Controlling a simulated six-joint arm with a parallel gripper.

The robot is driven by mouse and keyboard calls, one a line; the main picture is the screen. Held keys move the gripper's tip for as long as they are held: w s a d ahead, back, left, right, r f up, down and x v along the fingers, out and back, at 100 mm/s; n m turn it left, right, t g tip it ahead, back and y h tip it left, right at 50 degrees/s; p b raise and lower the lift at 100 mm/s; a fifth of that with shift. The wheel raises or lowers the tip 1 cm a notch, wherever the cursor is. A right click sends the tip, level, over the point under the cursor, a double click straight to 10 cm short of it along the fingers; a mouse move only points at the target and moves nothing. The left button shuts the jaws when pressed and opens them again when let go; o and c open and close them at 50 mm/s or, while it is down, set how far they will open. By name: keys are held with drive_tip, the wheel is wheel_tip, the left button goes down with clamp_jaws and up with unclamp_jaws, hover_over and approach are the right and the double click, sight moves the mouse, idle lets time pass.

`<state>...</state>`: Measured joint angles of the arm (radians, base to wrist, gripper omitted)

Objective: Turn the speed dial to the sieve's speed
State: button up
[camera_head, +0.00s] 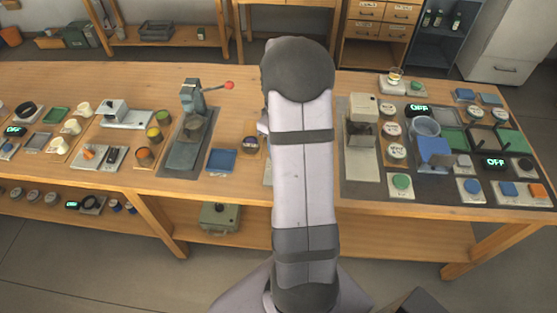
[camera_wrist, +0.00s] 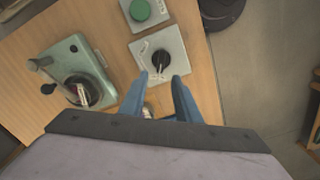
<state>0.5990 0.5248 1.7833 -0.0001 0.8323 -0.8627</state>
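In the wrist view, a black dial knob (camera_wrist: 161,58) with a pale pointer sits on a light square plate (camera_wrist: 178,40) with small dark marks around it, too small to read. My gripper (camera_wrist: 160,78) shows there as two blue fingers, spread apart with nothing held between them. The fingertips overlap the plate's near edge in the picture, on either side of the knob; I cannot tell their height above it. In the head view my arm hides the gripper and this dial. I cannot identify the sieve or its speed.
In the wrist view, a green button (camera_wrist: 140,10) is above the dial. The table edge and floor (camera_wrist: 245,75) are to the right. The head view shows a crowded bench (camera_head: 225,110).

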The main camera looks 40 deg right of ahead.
drive_tip(key=shift+f+p, duration=0.7)
drive_tip(key=shift+f, duration=2.5)
drive_tip(key=shift+c, duration=0.3)
clamp_jaws()
